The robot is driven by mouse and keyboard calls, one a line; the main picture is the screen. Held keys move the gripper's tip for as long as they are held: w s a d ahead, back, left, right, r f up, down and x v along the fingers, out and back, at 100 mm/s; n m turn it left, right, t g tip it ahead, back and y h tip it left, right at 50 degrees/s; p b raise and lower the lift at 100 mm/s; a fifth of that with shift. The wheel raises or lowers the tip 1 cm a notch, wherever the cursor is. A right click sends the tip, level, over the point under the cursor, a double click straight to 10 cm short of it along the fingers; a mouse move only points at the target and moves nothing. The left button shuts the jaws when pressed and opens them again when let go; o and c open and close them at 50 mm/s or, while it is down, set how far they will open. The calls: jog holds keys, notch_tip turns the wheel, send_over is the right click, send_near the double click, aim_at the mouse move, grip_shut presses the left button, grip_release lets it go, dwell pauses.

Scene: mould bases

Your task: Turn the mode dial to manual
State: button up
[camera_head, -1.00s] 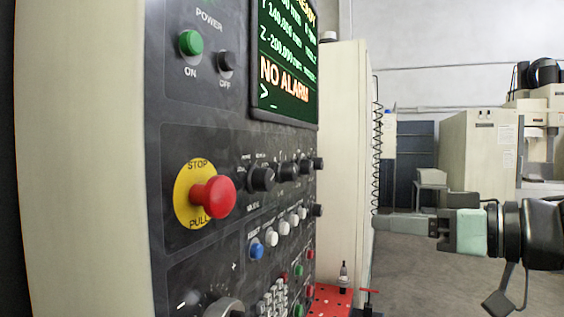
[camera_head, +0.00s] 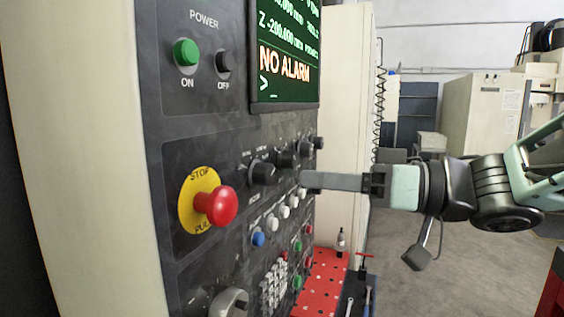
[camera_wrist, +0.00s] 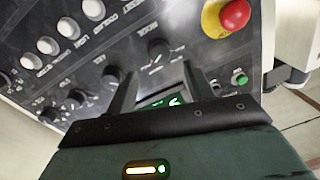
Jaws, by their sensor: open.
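A row of black dials runs across the grey control panel in the head view. The nearest one (camera_head: 262,173) has small labels around it, too blurred to read, so I cannot confirm it as the mode dial. My gripper (camera_head: 304,181) reaches in from the right, its fingers close to the panel below and right of that dial. In the wrist view my gripper (camera_wrist: 160,70) is open, two dark fingers apart with nothing held. A black dial with a pointer mark (camera_wrist: 160,48) shows just beyond the gap between the fingertips. Its current setting is unreadable.
The red emergency stop (camera_head: 217,206) protrudes left of the dials. White buttons (camera_head: 283,212) and a blue one (camera_head: 258,239) sit below them. A green-text screen (camera_head: 285,60) reads NO ALARM. A red perforated tray (camera_head: 322,285) lies under the panel. Open floor lies to the right.

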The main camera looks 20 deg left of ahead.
aim_at(271, 175)
jog(key=a+p, duration=0.1)
jog(key=a, duration=0.5)
jog(key=shift+a+p, duration=0.15)
jog(key=shift+p, duration=0.2)
jog(key=c, duration=1)
jog(key=shift+o, duration=0.2)
jog(key=shift+f+n+b, duration=0.1)
jog(key=shift+n+b, duration=0.2)
jog(key=shift+b, duration=0.1)
jog(key=n+b, duration=0.2)
jog(key=shift+f+n, duration=0.1)
jog(key=shift+n, duration=0.2)
jog(key=shift+r+n+b, duration=0.2)
jog(key=shift+n+b, duration=1.65)
jog(key=shift+n, duration=0.25)
jog(key=shift+h, duration=0.3)
